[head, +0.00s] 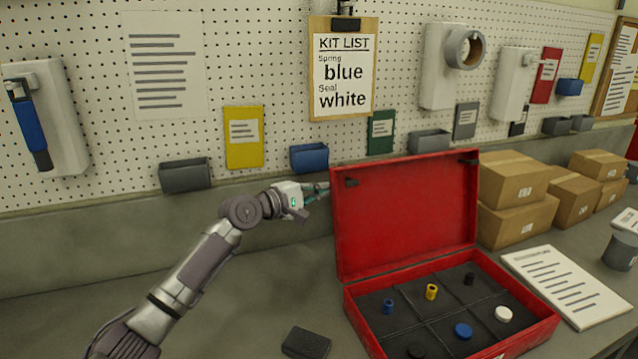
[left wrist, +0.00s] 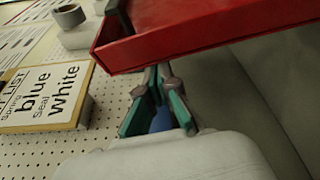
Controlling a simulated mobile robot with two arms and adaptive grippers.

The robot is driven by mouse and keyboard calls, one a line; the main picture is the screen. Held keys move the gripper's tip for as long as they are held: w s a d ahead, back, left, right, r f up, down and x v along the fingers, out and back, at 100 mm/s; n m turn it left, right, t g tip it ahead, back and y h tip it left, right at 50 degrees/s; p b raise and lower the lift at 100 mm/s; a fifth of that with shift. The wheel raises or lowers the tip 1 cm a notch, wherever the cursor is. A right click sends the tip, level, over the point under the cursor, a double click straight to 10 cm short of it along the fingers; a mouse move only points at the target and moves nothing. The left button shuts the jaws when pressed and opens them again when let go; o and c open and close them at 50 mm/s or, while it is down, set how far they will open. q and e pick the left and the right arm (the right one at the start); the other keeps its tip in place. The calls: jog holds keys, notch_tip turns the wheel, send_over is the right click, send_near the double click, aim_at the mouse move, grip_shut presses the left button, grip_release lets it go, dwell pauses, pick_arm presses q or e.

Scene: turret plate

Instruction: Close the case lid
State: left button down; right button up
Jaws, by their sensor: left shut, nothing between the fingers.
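The red case (head: 540,333) stands on the bench with its lid (head: 405,215) raised, nearly upright and leaning toward the pegboard. Inside its compartments are a blue, a yellow and a black small cylinder at the back, and a blue and a white disc in front. My left gripper (head: 322,190) is shut and empty, at the upper left corner of the lid. In the left wrist view the lid's red edge (left wrist: 190,38) lies just beyond the fingertips; I cannot tell whether they touch it. My right gripper is not in view.
Cardboard boxes (head: 512,180) stand right of the lid, and a printed sheet (head: 566,285) lies right of the case. A small black block (head: 306,343) lies left of the case. The kit list board (head: 343,75) hangs above the lid. The bench left of the case is mostly clear.

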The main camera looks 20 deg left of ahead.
pick_arm(q)
jog(key=shift+s+d, duration=0.1)
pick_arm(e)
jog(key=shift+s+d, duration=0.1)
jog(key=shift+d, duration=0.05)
pick_arm(q)
jog(key=s+d+r+m+t+h+p, duration=0.1)
jog(key=s+d+m+t+p, duration=0.1)
jog(key=s+d+m, duration=0.7)
jog(key=s+d+f+m+h+b, duration=0.3)
jog(key=s+d+f+m+b, duration=0.4)
jog(key=s+d, duration=0.3)
jog(key=shift+s+d+f+h, duration=0.2)
jog(key=shift+d+f+h, duration=0.1)
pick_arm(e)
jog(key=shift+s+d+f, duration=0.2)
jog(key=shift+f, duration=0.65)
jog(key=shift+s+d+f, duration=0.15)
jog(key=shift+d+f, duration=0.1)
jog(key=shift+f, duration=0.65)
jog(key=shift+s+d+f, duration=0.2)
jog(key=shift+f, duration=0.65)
